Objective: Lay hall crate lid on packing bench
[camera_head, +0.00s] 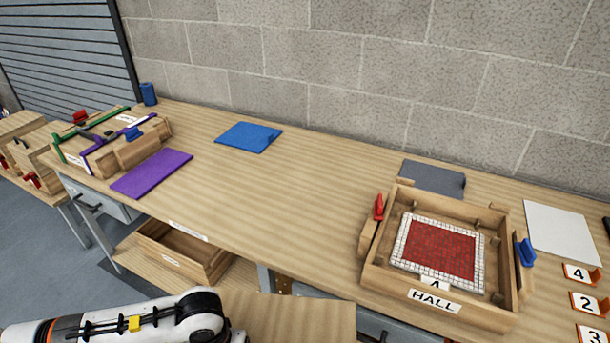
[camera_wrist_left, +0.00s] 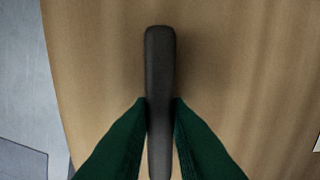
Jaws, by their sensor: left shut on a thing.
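The hall crate (camera_head: 445,304) is an open wooden box labelled HALL at the right of the packing bench (camera_head: 290,195). A red mosaic panel (camera_head: 437,248) with a white border lies in it. A flat wooden board, which looks like the crate lid (camera_head: 290,316), shows at the bottom of the head view, in front of the bench. In the left wrist view my left gripper (camera_wrist_left: 160,104) has its green fingers shut on a dark bar handle (camera_wrist_left: 160,50) above a wooden surface. The fingers are hidden in the head view. My right gripper is out of view.
A blue pad (camera_head: 248,137), a purple pad (camera_head: 152,173), a grey pad (camera_head: 433,177) and a white sheet (camera_head: 561,233) lie on the bench. Another strapped crate (camera_head: 110,150) stands at the left. Number cards (camera_head: 588,304) stand at the right. The bench middle is clear.

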